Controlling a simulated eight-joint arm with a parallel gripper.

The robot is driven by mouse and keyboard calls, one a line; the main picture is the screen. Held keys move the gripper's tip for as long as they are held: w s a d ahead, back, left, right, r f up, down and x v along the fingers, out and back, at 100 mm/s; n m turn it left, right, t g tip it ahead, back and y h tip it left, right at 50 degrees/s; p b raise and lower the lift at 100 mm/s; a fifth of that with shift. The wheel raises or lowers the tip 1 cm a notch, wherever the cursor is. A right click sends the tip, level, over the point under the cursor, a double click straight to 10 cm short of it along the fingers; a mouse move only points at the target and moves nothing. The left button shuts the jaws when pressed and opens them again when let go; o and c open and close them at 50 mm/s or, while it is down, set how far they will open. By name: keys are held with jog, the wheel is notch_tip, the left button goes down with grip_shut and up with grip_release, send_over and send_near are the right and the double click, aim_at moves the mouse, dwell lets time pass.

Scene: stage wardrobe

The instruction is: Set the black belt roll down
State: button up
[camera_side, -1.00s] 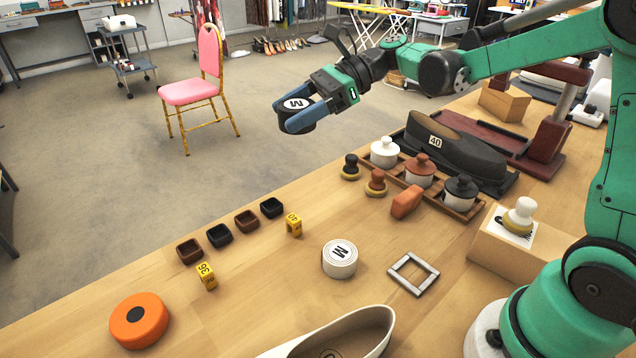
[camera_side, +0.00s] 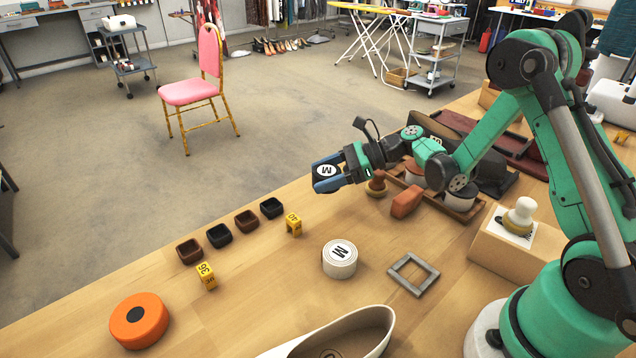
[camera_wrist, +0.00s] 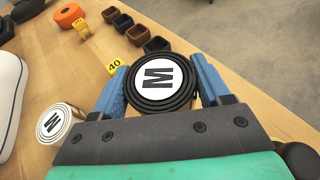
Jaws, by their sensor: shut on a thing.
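The black belt roll (camera_side: 326,171), with a white label marked M, is between the blue fingers of my gripper (camera_side: 327,178). In the wrist view the black belt roll (camera_wrist: 157,82) lies flat, label up, with a blue finger of my gripper (camera_wrist: 158,88) on each side. My gripper is shut on it. In the side view it is over the table's far edge region, behind the white belt roll (camera_side: 340,259). How high it is above the tabletop I cannot tell exactly. The white belt roll also shows in the wrist view (camera_wrist: 60,122).
An orange roll (camera_side: 139,320), a grey square frame (camera_side: 414,274) and a white shoe (camera_side: 350,335) are nearer. A reddish-brown block (camera_side: 406,202) lies right of my gripper. Bare wood surrounds the white roll.

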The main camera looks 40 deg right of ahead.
aim_at(325, 206)
jog(key=shift+f, duration=2.45)
jog(key=shift+f, duration=0.15)
jog(key=o, duration=1.3)
